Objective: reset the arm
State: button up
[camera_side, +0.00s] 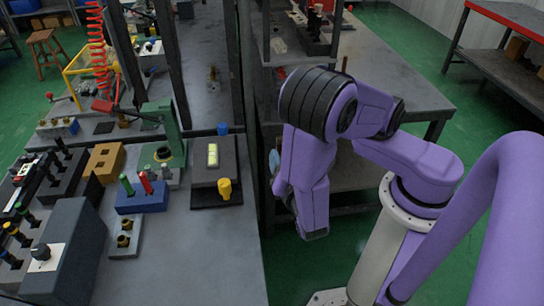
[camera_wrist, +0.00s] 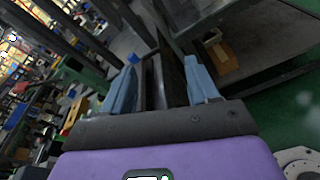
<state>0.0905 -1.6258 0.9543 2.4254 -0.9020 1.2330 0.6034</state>
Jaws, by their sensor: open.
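My purple arm is folded to the right of the workbench (camera_side: 215,265) in the side view, its wrist hanging over the gap beside the bench edge. In the wrist view my gripper (camera_wrist: 161,88) shows two blue-grey fingers spread wide apart, with nothing between them. In the side view the gripper is mostly hidden behind the arm. On the bench, a blue block (camera_side: 143,203) holds a green and a red plug. A dark block (camera_side: 212,160) has a pale yellow-green piece on top and a yellow knob (camera_side: 225,189) at its front.
A dark control box (camera_side: 70,250) and an orange block (camera_side: 104,160) stand left on the bench. Dark posts and a shelf rise behind. Another table (camera_side: 500,75) stands at the right. Bare bench surface lies at the front right.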

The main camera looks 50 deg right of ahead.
jog(key=s+d+r+m+g+y, duration=0.1)
jog(key=s+r+m+g+y, duration=0.9)
jog(key=s+r+g+y, duration=0.1)
jog(key=shift+s+d, duration=0.35)
jog(key=shift+s, duration=0.15)
